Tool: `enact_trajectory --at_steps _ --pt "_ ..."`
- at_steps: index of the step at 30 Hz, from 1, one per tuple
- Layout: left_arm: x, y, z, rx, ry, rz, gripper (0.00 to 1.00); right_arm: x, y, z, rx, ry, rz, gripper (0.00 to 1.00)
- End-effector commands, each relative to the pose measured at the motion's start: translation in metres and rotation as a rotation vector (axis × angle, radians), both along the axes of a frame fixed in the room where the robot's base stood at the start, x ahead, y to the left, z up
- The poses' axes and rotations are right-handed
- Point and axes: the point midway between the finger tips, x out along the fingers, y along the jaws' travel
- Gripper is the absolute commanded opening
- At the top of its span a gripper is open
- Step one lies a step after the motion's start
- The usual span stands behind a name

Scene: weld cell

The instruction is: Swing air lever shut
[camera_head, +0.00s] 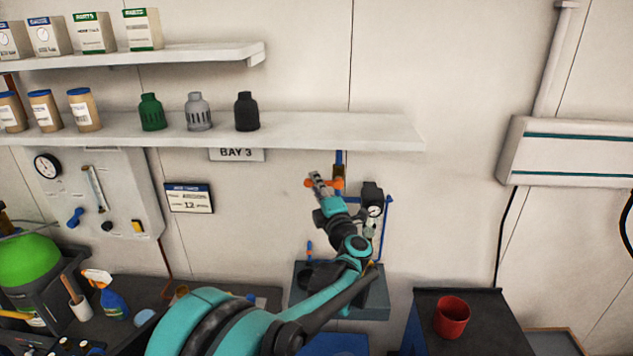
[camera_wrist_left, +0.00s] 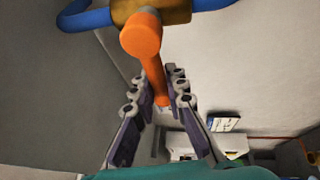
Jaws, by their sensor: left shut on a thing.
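The orange air lever (camera_wrist_left: 141,42) shows large in the left wrist view, with its round hub on a brass valve body (camera_wrist_left: 165,12) joined to blue pipe (camera_wrist_left: 85,19). Its handle runs down between the fingers of my left gripper (camera_wrist_left: 157,73), which is shut on it. In the head view the lever (camera_head: 338,184) is on the wall below the shelf, and my left gripper (camera_head: 317,178) covers part of it. An orange end shows just left of the fingers. My right gripper is in neither view.
A shelf (camera_head: 385,131) with bottles and jars is above my left gripper. A gauge unit (camera_head: 374,209) and blue piping are just right of my wrist. A grey box (camera_head: 375,300) is below. A red cup (camera_head: 452,317) stands on a dark cabinet.

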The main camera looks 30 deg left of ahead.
Motion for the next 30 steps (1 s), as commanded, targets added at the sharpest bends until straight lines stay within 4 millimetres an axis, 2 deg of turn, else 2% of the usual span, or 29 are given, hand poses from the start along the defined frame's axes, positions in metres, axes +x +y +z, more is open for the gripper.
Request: enact_trajectory --at_steps 16,17,18,19,30 --pt "-0.0025 0.0024 -0.0031 -0.025 -0.012 0.008 0.0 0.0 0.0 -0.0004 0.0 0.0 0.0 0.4" --pt "-0.0026 0.0025 -0.0031 -0.025 -0.012 0.008 0.21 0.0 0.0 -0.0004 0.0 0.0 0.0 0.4" --pt "-0.0026 0.0026 -0.0032 -0.025 -0.012 0.008 0.31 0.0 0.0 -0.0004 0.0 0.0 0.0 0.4" --pt "-0.0027 0.0027 -0.0031 -0.025 -0.011 0.008 0.35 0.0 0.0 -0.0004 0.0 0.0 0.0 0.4" --pt "-0.0041 -0.0025 -0.0027 -0.021 -0.011 0.003 0.35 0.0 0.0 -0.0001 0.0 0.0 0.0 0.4"
